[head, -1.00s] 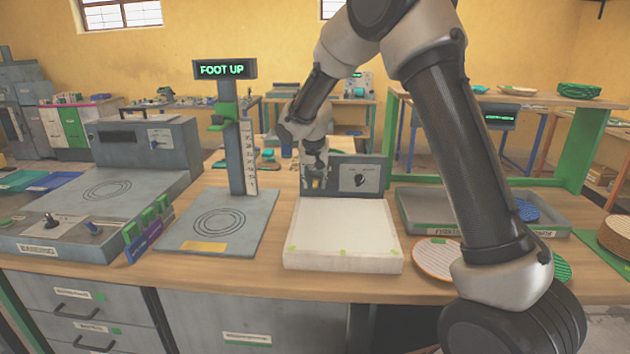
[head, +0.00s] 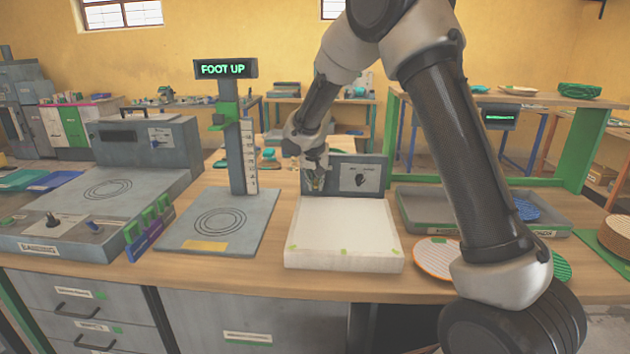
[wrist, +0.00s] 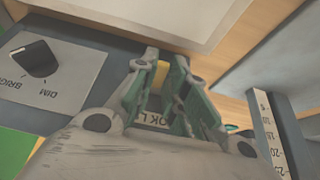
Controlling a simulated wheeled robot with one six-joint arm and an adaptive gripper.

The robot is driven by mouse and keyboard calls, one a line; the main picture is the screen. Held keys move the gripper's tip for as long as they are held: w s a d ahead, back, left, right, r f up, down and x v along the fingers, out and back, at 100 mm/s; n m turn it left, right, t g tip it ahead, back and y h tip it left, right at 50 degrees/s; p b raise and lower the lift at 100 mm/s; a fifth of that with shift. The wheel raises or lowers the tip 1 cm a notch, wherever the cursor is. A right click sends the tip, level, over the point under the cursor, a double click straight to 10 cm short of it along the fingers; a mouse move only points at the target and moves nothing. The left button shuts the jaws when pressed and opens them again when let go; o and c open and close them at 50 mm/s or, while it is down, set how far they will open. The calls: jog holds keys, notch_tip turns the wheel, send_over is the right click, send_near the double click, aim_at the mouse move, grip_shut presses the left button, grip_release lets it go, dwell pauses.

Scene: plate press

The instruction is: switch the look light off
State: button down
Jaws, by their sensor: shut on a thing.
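The look light (head: 343,228) is a low box with a pale white top on the bench. A grey control housing (head: 343,158) stands along its back edge, with a black knob (head: 361,180) on a white plate. In the wrist view the knob (wrist: 38,58) is marked dim and bright. My gripper (head: 315,184) is at the left part of this housing. In the wrist view my gripper (wrist: 163,80) is closed around a small yellowish piece (wrist: 161,74), apparently the switch, above a partly hidden label. The fingers hide most of that piece.
Left of the look light stands a grey press with a ruled column (head: 236,155) and a "FOOT UP" display (head: 226,68). To the right are a grey tray (head: 420,215) and an orange-rimmed plate (head: 436,257). The look light's top is clear.

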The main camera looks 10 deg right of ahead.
jog(key=shift+s+d+f+t, duration=0.1)
jog(key=shift+s+f+t, duration=0.1)
jog(key=shift+t, duration=0.3)
jog(key=c, duration=1.4)
grip_release()
jog(key=shift+c, duration=0.2)
jog(key=shift+r, duration=0.15)
jog(key=v, duration=1.1)
jog(key=shift+r, duration=0.3)
jog(key=shift+s, duration=0.15)
